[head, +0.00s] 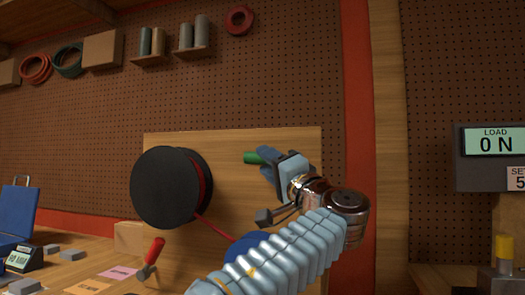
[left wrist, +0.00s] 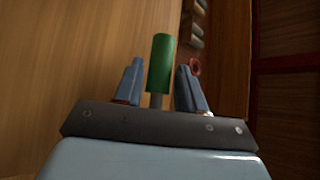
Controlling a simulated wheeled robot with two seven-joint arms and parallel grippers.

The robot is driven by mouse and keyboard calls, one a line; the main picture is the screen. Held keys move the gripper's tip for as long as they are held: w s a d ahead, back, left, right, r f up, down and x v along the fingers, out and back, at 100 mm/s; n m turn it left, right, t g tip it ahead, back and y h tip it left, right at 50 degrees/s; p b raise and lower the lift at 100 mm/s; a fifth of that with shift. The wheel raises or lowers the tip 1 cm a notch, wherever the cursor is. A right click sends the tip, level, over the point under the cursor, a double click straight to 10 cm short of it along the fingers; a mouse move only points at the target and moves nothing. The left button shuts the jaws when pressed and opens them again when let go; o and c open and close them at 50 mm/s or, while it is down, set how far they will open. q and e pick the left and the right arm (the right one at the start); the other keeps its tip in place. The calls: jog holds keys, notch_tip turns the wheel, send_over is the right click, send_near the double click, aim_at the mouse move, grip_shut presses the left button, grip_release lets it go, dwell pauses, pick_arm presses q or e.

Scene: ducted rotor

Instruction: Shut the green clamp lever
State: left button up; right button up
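The green clamp lever (head: 254,157) shows in the head view as a short green handle on the wooden panel's front side. My left gripper (head: 268,168) is right at it and covers most of the lever and its base. In the left wrist view the lever's green handle (left wrist: 161,62) and its thin grey stem stand between the two fingers of my left gripper (left wrist: 160,75). The fingers are apart, with narrow gaps beside the handle. I cannot tell whether either finger touches it. My right gripper is in neither view.
A black spool (head: 165,188) with red line sits left of my left gripper. A red-handled lever (head: 152,254) stands lower left on the bench. A blue round part (head: 243,248) is partly behind my arm. A load display (head: 494,142) reading 0 N is at the right.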

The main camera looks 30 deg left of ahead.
pick_arm(q)
jog(key=shift+p+x, duration=0.3)
jog(key=shift+x, duration=1.05)
grip_shut()
